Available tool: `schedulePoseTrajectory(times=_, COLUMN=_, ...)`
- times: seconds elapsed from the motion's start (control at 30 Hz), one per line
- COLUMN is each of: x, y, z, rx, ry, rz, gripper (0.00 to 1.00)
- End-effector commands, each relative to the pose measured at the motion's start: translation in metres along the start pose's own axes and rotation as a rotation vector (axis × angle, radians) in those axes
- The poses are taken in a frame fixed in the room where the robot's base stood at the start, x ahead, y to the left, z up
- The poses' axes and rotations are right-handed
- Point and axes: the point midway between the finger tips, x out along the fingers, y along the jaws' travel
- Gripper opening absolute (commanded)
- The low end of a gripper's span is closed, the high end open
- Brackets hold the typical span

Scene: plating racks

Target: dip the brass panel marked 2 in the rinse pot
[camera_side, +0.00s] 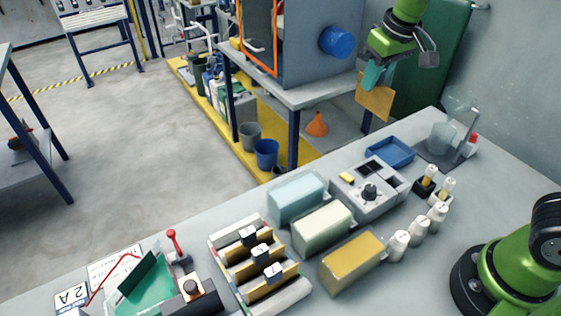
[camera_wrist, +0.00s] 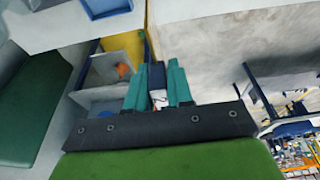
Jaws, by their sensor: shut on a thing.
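My gripper (camera_side: 375,76) is raised high at the back right in the side view. Its teal fingers are shut on the handle of a brass panel (camera_side: 375,101), which hangs tilted in the air, clear of the table. I cannot read a number on it. In the wrist view, a white and dark handle (camera_wrist: 158,98) shows between the fingers (camera_wrist: 158,84). Three rectangular pots stand in a row mid-table: a pale blue one (camera_side: 297,199), a pale green one (camera_side: 322,228) and a yellow one (camera_side: 352,262). I cannot read which is the rinse pot.
A rack (camera_side: 259,266) with several handled panels stands left of the pots. A grey control unit (camera_side: 369,190), a blue tray (camera_side: 390,152) and white bottles (camera_side: 418,226) lie to the right. A glass beaker (camera_side: 441,137) stands at the back right. A bench with a grey cabinet (camera_side: 300,45) is behind.

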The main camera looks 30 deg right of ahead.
Motion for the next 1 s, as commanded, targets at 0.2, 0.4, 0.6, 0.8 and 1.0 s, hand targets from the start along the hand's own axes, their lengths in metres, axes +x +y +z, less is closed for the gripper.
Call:
schedulePoseTrajectory(times=0.2, x=0.0, y=-0.001, z=-0.001, rx=0.003, ry=0.001, rz=0.001, gripper=0.0)
schedulePoseTrajectory(times=0.4, x=0.0, y=-0.001, z=0.0, rx=0.002, ry=0.0, rz=0.0, gripper=0.0)
schedulePoseTrajectory(times=0.6, x=0.012, y=-0.024, z=0.0, rx=-0.052, ry=-0.003, rz=-0.015, gripper=0.0)
schedulePoseTrajectory(times=0.8, x=0.033, y=-0.093, z=0.006, rx=-0.412, ry=-0.003, rz=-0.116, gripper=0.0)
schedulePoseTrajectory(times=1.0, x=0.044, y=-0.162, z=0.022, rx=-0.902, ry=-0.001, rz=-0.254, gripper=0.0)
